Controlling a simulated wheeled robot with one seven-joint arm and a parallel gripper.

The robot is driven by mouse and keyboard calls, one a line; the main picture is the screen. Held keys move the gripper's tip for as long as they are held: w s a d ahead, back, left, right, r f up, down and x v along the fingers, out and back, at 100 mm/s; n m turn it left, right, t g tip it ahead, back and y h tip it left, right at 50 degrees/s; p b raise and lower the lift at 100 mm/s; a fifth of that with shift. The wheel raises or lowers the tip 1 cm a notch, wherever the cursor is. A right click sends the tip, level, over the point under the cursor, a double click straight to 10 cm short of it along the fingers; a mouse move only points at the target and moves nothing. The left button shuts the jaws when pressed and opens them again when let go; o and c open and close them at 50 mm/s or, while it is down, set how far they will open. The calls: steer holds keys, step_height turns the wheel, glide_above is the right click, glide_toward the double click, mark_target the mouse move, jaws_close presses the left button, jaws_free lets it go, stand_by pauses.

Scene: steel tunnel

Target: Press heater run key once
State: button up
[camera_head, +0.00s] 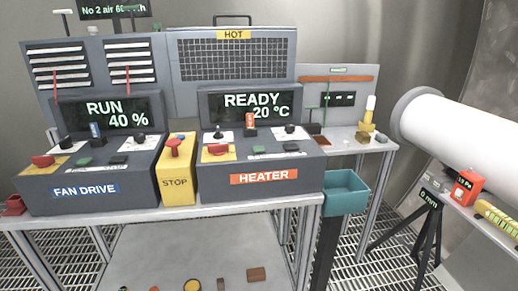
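The heater console (262,177) is a dark grey box with an orange HEATER label, on the right half of the bench. Its display (250,105) reads READY and 20 °C. On its sloped panel are a red key on a yellow plate (217,150), a small green key (258,149) and a black key (291,147). Behind them are a black toggle (218,133), an orange tag (250,121) and a knob on a white plate (290,129). The key lettering is too small to read, so I cannot tell which is run. My gripper is not in view.
Left of the heater stand a yellow STOP box (176,184) with a red button and the fan drive console (84,187), reading RUN 40 %. A teal bin (345,196) hangs at the bench's right end. A large white pipe (465,135) lies further right.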

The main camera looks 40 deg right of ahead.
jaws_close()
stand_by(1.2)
